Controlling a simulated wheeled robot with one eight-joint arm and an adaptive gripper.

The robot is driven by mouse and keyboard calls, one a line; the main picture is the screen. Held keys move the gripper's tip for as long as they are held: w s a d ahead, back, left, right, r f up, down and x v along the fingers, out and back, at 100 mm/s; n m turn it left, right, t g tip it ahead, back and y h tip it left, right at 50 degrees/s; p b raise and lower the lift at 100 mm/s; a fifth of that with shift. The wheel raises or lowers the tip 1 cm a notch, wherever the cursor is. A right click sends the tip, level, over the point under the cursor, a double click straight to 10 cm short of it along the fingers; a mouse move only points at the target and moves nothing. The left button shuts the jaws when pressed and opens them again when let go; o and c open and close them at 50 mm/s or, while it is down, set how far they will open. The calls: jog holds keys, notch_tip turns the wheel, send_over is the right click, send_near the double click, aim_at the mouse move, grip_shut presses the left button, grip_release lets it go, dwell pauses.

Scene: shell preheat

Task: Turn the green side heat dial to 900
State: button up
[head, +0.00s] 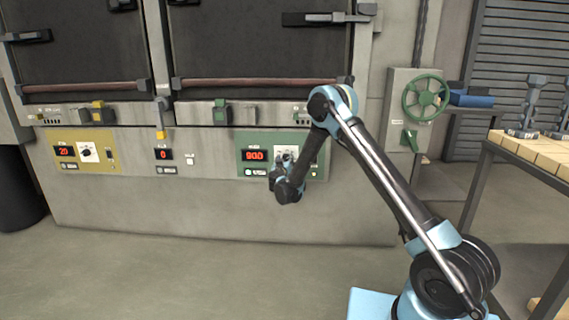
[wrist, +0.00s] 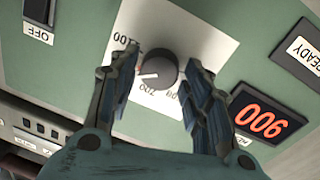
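The green side heat dial is a dark round knob (wrist: 157,69) on a white plate in the wrist view. Its pale pointer mark is toward the left, between the labels 700 and 1100. The red display (wrist: 268,114) beside it reads 900, and the display in the head view (head: 255,155) looks the same. My gripper (wrist: 160,62) is open, with one finger on each side of the knob. Small gaps seem to show between fingers and knob. In the head view my gripper (head: 283,165) is in front of the green panel (head: 243,139) and partly hides the dial.
A yellow panel (head: 100,138) with its own dial and a display reading 20 is at the left. A middle display (head: 163,154) reads 0. A green handwheel (head: 425,97) is on the right wall. A table (head: 535,150) of pale bricks stands at far right. The floor in front is clear.

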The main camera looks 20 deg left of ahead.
jog(key=c, duration=0.5)
jog(key=shift+n, duration=0.6)
jog(key=o, duration=1.1)
jog(key=shift+c, duration=0.2)
jog(key=shift+s, duration=0.15)
